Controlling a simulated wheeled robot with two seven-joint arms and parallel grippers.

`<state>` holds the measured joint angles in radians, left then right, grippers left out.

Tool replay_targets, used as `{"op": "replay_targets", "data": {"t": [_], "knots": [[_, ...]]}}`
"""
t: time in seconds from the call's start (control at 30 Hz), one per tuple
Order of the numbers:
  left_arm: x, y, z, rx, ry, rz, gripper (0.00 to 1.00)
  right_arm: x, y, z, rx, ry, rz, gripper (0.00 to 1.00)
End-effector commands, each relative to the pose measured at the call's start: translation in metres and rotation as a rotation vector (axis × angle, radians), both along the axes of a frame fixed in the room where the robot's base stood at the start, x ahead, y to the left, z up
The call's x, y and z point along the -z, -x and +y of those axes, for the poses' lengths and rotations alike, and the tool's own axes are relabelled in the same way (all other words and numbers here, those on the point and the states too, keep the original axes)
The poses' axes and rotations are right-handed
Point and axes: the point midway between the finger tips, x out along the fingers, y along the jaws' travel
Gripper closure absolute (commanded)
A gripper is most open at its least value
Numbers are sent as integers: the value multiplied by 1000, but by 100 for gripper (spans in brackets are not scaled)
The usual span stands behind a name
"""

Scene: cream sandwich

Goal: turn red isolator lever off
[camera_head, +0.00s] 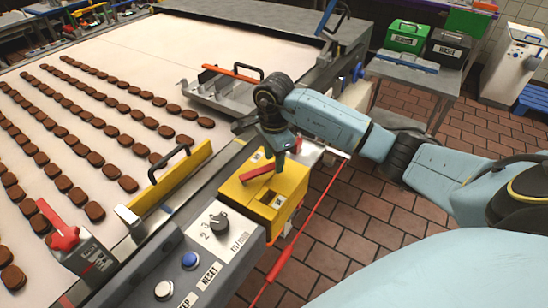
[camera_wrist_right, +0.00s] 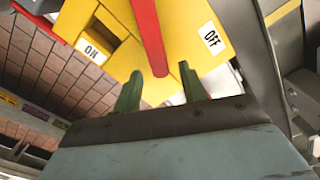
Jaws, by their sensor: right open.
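The red isolator lever (camera_head: 257,173) lies across the top of a yellow box (camera_head: 285,190) at the corner of the conveyor machine. In the right wrist view the lever (camera_wrist_right: 149,35) runs down the yellow face, between an ON label (camera_wrist_right: 92,51) at left and an OFF label (camera_wrist_right: 211,38) at right. My right gripper (camera_head: 279,155) is over the far end of the box. In the wrist view its green fingertips (camera_wrist_right: 160,88) are open, one on each side of the lever's near end. Contact cannot be told. My left gripper is not in view.
A grey panel with a black rotary knob (camera_head: 219,224) and a blue button (camera_head: 190,260) adjoins the box. The belt (camera_head: 150,60) carries rows of brown biscuits. Brick floor (camera_head: 350,225) is open at right.

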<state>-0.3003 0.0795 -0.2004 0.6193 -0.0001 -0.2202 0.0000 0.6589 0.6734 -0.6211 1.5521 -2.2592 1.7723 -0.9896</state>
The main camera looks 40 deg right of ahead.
Motion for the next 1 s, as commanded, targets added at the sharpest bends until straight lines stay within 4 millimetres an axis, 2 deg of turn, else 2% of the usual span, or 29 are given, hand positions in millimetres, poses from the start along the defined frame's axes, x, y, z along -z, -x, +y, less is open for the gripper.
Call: {"op": "replay_targets", "data": {"t": [0.37,0.6,0.7,1.0], "knots": [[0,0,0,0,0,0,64,6,0,0,1,0,0,58],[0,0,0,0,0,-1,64,6,0,0,1,0,0,90],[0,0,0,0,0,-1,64,6,0,0,1,0,0,100],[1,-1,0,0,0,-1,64,6,0,-3,-3,0,-1,100]]}}
